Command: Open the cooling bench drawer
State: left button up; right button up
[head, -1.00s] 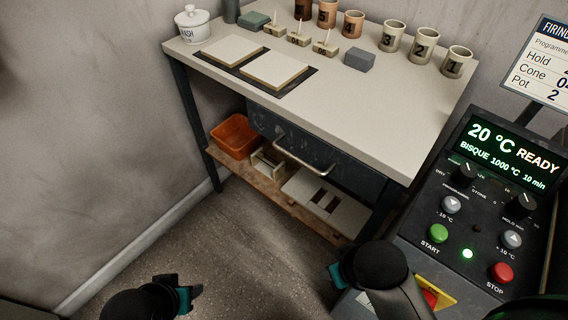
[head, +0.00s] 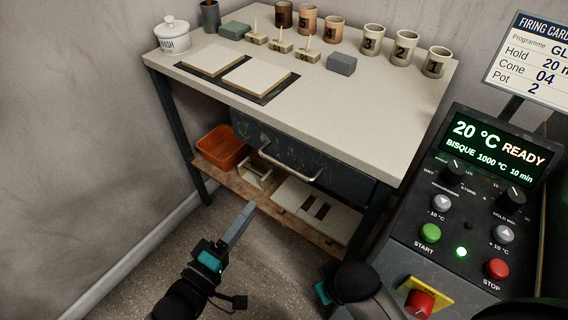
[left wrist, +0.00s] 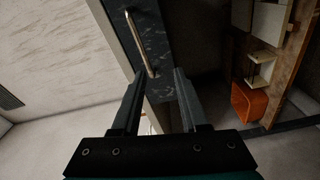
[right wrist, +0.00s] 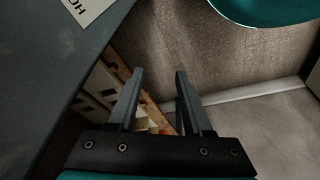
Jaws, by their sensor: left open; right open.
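The cooling bench (head: 370,115) has a dark drawer (head: 335,171) under its pale top. The drawer is shut, with a pale metal bar handle (head: 290,166) across its front. In the left wrist view the handle (left wrist: 141,42) lies beyond the fingertips, toward the top. My left gripper (head: 243,222) is below and in front of the drawer, apart from the handle; in its wrist view the fingers (left wrist: 154,80) are spread and empty. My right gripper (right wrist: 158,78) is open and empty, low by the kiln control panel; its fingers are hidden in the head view.
A wooden shelf (head: 235,184) below the drawer holds an orange bin (head: 222,147), a small rack and pale slabs. Mugs, tiles and a lidded jar (head: 172,36) stand on the bench. The kiln control panel (head: 470,205) is close on the right. The floor before the bench is clear.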

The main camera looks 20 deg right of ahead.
aim_at(284, 165)
pick_arm(q)
jog(key=shift+w+d+r+n+h+b, duration=0.2)
jog(key=shift+w+d+r+h+b, duration=0.45)
jog(key=shift+w+d, duration=0.9)
jog(key=shift+w+d+r+n+h+b, duration=0.2)
jog(key=shift+w+d+r+h+b, duration=0.25)
jog(key=shift+w+d+b, duration=1)
jog(key=shift+w+d+r+n+h+b, duration=0.3)
jog(key=shift+w+d+r, duration=0.6)
jog(key=shift+d, duration=1.3)
pick_arm(e)
notch_tip(284, 165, up, 8)
jog(key=w+t, duration=0.1)
jog(key=shift+f+t, duration=0.25)
jog(key=shift+t, duration=0.05)
pick_arm(q)
jog(key=shift+w+f, duration=0.15)
pick_arm(e)
jog(key=shift+a, duration=0.1)
pick_arm(q)
grip_shut()
